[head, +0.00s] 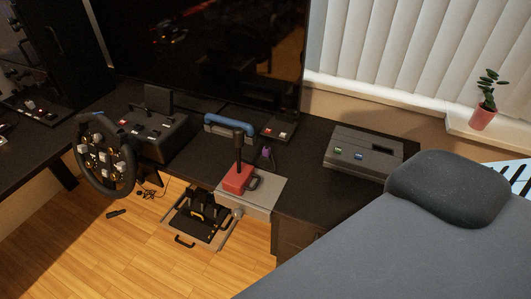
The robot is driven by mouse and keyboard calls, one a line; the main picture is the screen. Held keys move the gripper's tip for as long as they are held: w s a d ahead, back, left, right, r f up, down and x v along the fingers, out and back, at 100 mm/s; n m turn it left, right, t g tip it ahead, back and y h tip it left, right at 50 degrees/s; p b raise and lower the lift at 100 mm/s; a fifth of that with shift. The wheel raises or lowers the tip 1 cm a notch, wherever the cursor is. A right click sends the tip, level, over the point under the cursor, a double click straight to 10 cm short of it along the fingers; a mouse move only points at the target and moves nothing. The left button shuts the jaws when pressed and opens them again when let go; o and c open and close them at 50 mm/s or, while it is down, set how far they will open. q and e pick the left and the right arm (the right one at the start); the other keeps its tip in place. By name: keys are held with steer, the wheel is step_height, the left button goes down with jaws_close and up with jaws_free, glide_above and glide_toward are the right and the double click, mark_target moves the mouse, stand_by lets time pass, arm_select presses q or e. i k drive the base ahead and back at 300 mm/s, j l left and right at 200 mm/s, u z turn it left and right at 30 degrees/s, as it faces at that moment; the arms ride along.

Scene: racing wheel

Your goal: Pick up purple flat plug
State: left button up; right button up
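A small purple item (267,153) stands on the dark desk just right of the black shifter lever; it may be the purple flat plug, but it is too small to make out its shape. Neither of my grippers is in view.
A steering wheel (105,155) is at the desk's left. A shifter with a red base (238,178) stands on a grey plate. A grey box (363,153) sits at the desk's right. A large grey padded seat (400,245) fills the lower right. Pedals (200,218) are below the desk.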

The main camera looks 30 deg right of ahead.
mark_target(266, 153)
steer(key=i+j, duration=0.2)
steer(key=i, duration=0.25)
steer(key=i+j, duration=0.2)
steer(key=i, duration=0.2)
steer(key=i+z, duration=0.15)
steer(key=z, duration=1.25)
